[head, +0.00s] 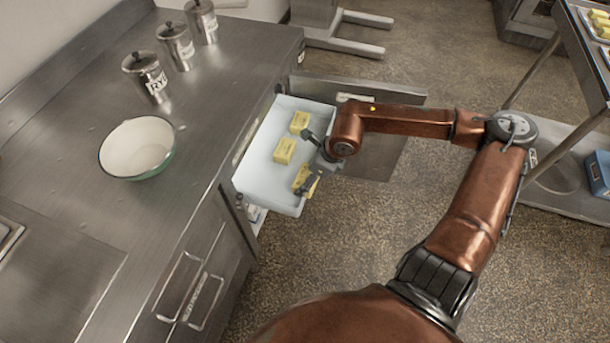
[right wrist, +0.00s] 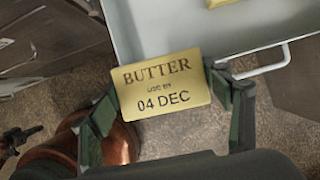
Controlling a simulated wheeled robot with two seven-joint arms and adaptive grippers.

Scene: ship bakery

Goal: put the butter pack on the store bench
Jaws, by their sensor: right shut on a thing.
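A yellow butter pack (right wrist: 163,85) marked "BUTTER, use by 04 DEC" sits between the fingers of my right gripper (right wrist: 165,110) in the right wrist view. In the head view my right gripper (head: 306,180) is shut on that pack at the near right end of a pale blue tray (head: 272,196); the gripper partly hides the pack. Whether the pack touches the tray, I cannot tell. Two more butter packs lie in the tray, one in the middle (head: 284,151) and one farther back (head: 300,122).
A steel bench (head: 90,190) on the left holds a white bowl (head: 136,147) and several lidded canisters (head: 148,78). The tray sits in an opening of its front. Its middle top is mostly clear. A rack with a blue device (head: 598,172) stands far right; open floor lies between.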

